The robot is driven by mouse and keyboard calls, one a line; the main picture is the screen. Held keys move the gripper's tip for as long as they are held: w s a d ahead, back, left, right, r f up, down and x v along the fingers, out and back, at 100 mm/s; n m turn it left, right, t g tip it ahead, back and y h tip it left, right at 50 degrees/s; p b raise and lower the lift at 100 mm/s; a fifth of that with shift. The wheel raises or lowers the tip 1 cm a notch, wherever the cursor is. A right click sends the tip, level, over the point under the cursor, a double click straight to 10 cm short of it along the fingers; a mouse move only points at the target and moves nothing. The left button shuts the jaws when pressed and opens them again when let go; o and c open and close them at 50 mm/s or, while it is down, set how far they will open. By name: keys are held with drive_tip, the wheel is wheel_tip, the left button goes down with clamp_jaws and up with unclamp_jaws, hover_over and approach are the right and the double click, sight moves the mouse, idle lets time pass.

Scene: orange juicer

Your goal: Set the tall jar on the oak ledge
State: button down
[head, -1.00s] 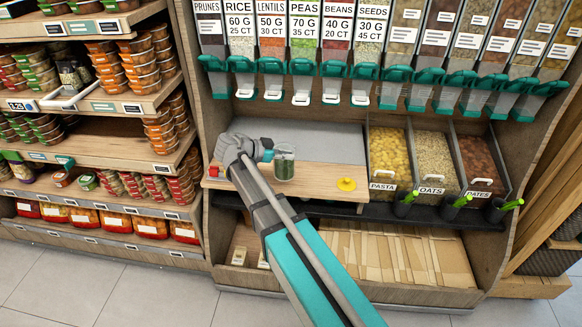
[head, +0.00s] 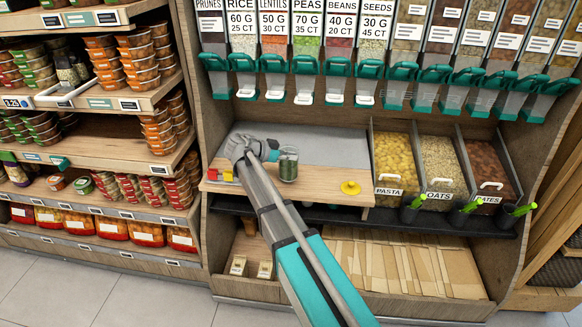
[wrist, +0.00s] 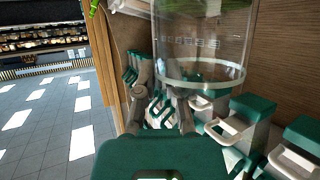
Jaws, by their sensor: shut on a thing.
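The tall jar (head: 289,165) is clear glass and looks dark green behind its wall in the head view. My gripper (head: 269,153) is beside its left side and is shut on it. In the wrist view the jar (wrist: 203,38) is a large clear cylinder just beyond my gripper fingers (wrist: 162,105). The oak ledge (head: 315,183) is the pale wooden board under the dispensers. The jar shows over the ledge's back part, where the grey surface meets the wood. I cannot tell whether its base touches the wood.
A yellow knobbed disc (head: 350,188) lies on the ledge to the right. Small red and yellow items (head: 221,175) sit at its left end. The pasta bin (head: 396,160) stands just right. Green-handled dispensers (head: 304,65) hang above. Wood between jar and disc is clear.

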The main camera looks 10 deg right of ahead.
sight(284, 162)
drive_tip(key=shift+f, duration=0.1)
drive_tip(key=shift+w+d+f+b, duration=0.1)
drive_tip(key=shift+w+f+b, duration=0.3)
drive_tip(key=shift+f+b, duration=1.5)
drive_tip(key=shift+b, duration=0.15)
drive_tip(key=shift+f, duration=0.1)
drive_tip(key=c, duration=0.8)
unclamp_jaws()
drive_tip(key=shift+o, duration=0.2)
drive_tip(key=shift+a+r, duration=0.25)
drive_tip(key=shift+r, duration=0.05)
drive_tip(key=p+v, duration=0.5)
drive_tip(key=v, duration=0.6)
drive_tip(key=shift+a, duration=0.2)
